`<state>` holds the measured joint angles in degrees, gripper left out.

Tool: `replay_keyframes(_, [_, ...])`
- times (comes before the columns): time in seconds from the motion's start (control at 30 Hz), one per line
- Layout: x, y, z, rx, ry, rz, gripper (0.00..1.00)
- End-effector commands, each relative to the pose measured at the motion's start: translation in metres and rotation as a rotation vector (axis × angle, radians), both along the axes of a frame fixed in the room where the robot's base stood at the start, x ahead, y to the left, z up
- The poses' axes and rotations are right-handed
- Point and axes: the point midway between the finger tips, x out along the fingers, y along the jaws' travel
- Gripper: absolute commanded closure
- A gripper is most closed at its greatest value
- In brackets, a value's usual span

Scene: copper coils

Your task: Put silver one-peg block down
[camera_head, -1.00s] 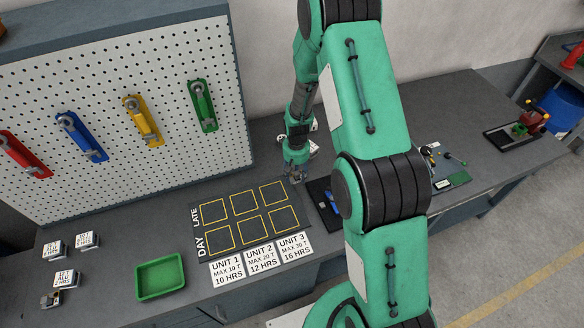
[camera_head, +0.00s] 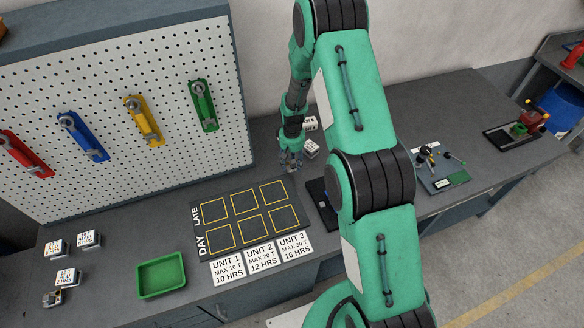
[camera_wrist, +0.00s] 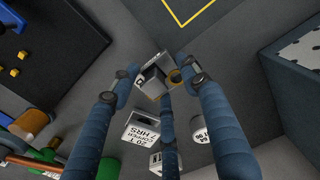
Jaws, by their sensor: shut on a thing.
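My gripper (camera_head: 290,166) is near the back of the bench, just beyond the back right corner of the dark mat with yellow squares (camera_head: 229,222). In the wrist view my gripper (camera_wrist: 157,78) has its blue fingers closed around the silver block (camera_wrist: 149,60). A gold-coloured round part shows at the block's right side, and the fingers hide some of the block. I cannot tell whether the block touches the bench.
White labelled blocks stand near the held block; one reads copper, 7 hrs (camera_wrist: 142,130). A dark tray (camera_wrist: 40,62) lies on the other side. A green tray (camera_head: 161,276) and several labelled blocks are at the left. A pegboard (camera_head: 120,110) rises behind.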

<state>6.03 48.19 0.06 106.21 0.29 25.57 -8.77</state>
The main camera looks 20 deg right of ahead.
Motion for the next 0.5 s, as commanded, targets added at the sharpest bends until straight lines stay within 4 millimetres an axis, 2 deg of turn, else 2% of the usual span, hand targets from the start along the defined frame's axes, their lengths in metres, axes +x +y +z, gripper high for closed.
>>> replay_keyframes(0.33, [0.0, 0.0, -0.026, 0.0, 0.0, 0.0, 0.93])
replay_keyframes(0.5, [0.0, 0.0, -0.032, 0.0, -0.001, 0.0, 0.93])
